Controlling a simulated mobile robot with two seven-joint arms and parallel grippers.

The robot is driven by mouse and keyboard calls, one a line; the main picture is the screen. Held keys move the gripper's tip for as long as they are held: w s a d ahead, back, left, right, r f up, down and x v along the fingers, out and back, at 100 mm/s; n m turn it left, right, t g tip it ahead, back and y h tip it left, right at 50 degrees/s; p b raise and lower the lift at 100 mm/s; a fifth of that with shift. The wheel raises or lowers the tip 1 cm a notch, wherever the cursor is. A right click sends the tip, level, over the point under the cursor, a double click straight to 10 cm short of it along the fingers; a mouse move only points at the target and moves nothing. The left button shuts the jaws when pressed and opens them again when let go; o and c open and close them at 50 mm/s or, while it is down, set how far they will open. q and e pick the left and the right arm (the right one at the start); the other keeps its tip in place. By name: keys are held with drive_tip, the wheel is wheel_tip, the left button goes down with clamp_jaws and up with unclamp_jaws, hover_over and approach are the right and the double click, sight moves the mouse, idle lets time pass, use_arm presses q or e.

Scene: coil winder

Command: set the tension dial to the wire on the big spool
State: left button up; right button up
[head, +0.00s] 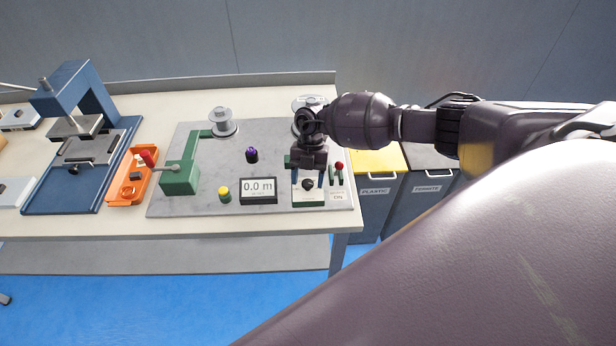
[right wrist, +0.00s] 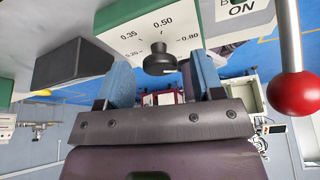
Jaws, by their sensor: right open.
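The tension dial (head: 308,184) is a black knob on a light panel at the winder's front right. In the right wrist view the knob (right wrist: 160,60) sits below a scale reading 0.35, 0.50 and 0.80, with a partly covered lower mark at left. Its setting cannot be read. My right gripper (right wrist: 163,80) is open, its blue fingers on either side of the knob; contact cannot be told. It also shows above the dial in the head view (head: 308,174). One spool (head: 221,122) stands at the back; another (head: 309,101) is partly hidden behind my right arm. Wire markings are unreadable.
A red-knobbed lever (head: 339,167) stands close right of the dial, also large in the right wrist view (right wrist: 292,90). A display (head: 258,190) reads 0.0 m. A yellow button (head: 224,194), green arm (head: 180,178) and orange tray (head: 131,188) lie left.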

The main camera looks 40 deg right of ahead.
drive_tip(key=c, duration=0.9)
